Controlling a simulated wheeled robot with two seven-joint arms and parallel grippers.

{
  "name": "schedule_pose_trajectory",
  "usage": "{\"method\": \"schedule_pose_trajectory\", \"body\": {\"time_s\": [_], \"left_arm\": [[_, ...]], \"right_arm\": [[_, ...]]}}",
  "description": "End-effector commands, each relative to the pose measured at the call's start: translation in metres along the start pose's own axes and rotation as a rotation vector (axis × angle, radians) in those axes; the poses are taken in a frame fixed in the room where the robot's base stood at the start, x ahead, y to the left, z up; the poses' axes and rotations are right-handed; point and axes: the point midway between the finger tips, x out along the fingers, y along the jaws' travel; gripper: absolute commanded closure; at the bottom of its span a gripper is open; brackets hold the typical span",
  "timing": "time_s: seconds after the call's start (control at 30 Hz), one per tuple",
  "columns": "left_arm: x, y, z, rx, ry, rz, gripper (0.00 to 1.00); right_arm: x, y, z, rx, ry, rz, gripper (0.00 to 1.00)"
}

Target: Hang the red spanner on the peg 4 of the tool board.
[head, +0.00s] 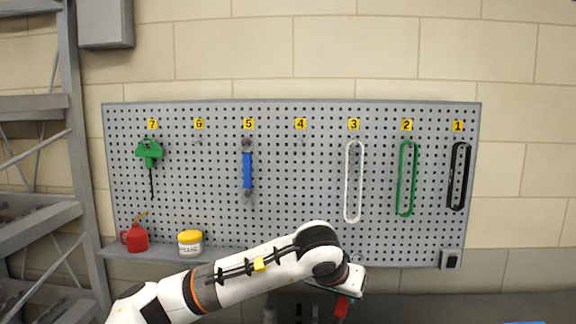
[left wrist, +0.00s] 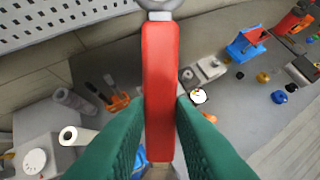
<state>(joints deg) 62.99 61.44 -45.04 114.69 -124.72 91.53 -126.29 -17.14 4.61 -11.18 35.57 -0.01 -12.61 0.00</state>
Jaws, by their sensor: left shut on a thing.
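The red spanner (left wrist: 160,65) is between the two green finger pads of my left gripper (left wrist: 160,103) in the left wrist view, and the gripper is shut on its red handle. Its grey metal end (left wrist: 160,5) points to the top edge of that view, partly cut off. In the head view a small red part of the spanner (head: 341,307) shows below my left wrist, low in front of the tool board (head: 275,215). The peg under label 4 (head: 300,124) is bare. My right gripper is not in view.
A blue-handled tool (head: 247,170) hangs at peg 5, and a white loop (head: 353,185) at peg 3. Green (head: 407,180) and black (head: 458,175) tools hang at 2 and 1. A red oil can (head: 135,238) and a jar (head: 190,243) stand on the shelf.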

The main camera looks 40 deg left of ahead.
Motion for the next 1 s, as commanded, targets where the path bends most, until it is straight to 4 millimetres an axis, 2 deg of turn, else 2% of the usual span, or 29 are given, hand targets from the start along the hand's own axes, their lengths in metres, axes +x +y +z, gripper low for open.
{"method": "schedule_pose_trajectory", "body": {"time_s": [0.03, 0.2, 0.3, 0.4, 0.5, 0.63, 1.0], "left_arm": [[-0.016, 0.016, 0.028, -0.021, -0.061, 0.017, 1.00], [-0.064, 0.068, 0.099, -0.063, -0.251, 0.077, 1.00], [-0.092, 0.097, 0.130, -0.083, -0.345, 0.115, 1.00], [-0.116, 0.120, 0.152, -0.097, -0.416, 0.147, 1.00], [-0.132, 0.136, 0.165, -0.105, -0.462, 0.171, 1.00], [-0.142, 0.146, 0.173, -0.111, -0.492, 0.186, 1.00], [-0.135, 0.154, 0.184, -0.113, -0.496, 0.188, 1.00]], "right_arm": [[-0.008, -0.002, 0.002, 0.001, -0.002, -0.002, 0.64], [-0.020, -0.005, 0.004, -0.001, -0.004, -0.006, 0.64], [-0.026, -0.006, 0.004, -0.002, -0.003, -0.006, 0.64], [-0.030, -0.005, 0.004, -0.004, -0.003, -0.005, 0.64], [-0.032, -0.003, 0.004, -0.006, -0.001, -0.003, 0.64], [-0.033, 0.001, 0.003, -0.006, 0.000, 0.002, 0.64], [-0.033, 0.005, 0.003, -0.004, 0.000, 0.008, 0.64]]}}
